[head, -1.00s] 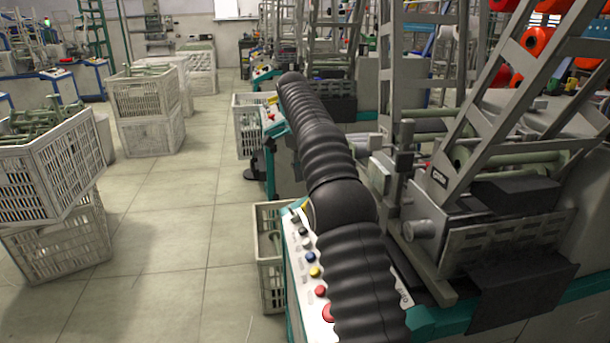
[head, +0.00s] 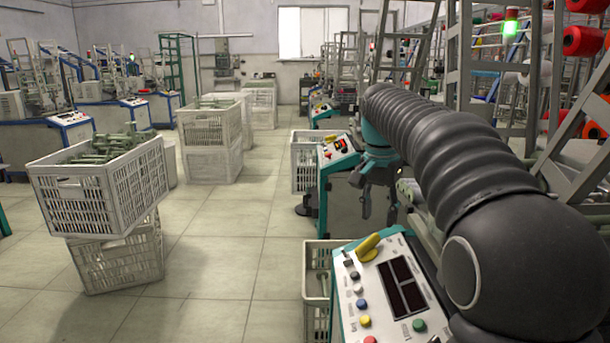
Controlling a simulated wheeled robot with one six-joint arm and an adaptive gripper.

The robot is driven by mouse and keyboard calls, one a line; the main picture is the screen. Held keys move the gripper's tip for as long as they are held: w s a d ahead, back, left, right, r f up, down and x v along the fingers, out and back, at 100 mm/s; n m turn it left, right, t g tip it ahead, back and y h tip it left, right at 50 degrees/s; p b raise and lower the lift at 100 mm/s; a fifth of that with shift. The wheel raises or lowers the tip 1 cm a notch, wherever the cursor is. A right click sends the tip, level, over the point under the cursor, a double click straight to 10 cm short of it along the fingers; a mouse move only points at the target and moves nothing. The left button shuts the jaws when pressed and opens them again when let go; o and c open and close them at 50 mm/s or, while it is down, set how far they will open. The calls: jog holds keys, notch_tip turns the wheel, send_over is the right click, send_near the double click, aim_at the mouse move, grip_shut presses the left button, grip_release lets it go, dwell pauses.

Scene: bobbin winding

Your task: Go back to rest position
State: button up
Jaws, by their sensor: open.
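My gripper (head: 378,196) shows in the head view, right of the middle, at the end of my dark ribbed arm. Its fingers point down and stand apart, with nothing seen between them. It hangs in front of the winding machines, above and behind the near control panel (head: 385,290). The panel has a yellow lever, dark displays and coloured buttons. My arm hides much of the near machine on the right.
A white crate of green bobbins (head: 100,190) sits tilted on another crate (head: 120,262) at left. More stacked crates (head: 210,135) stand farther back. A crate (head: 315,300) stands beside the near panel. The tiled aisle (head: 235,240) is clear. Machines (head: 70,118) line the left.

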jog(key=s+f+n+t, duration=0.2)
jog(key=s+n, duration=0.2)
jog(key=s, duration=1.2)
jog(key=s+f+n+t, duration=0.1)
jog(key=s+f, duration=0.2)
jog(key=s, duration=0.1)
jog(key=s+f+n+t, duration=0.1)
jog(key=s+f, duration=0.2)
jog(key=s, duration=0.1)
jog(key=s+f+n, duration=0.1)
jog(key=s+f, duration=0.3)
jog(key=s, duration=0.1)
jog(key=shift+d+f+t+y, duration=0.1)
jog(key=shift+t+y, duration=0.3)
jog(key=shift+s+f+n, duration=0.25)
jog(key=shift+f+n, duration=0.05)
jog(key=shift+f, duration=0.05)
jog(key=shift+s, duration=0.1)
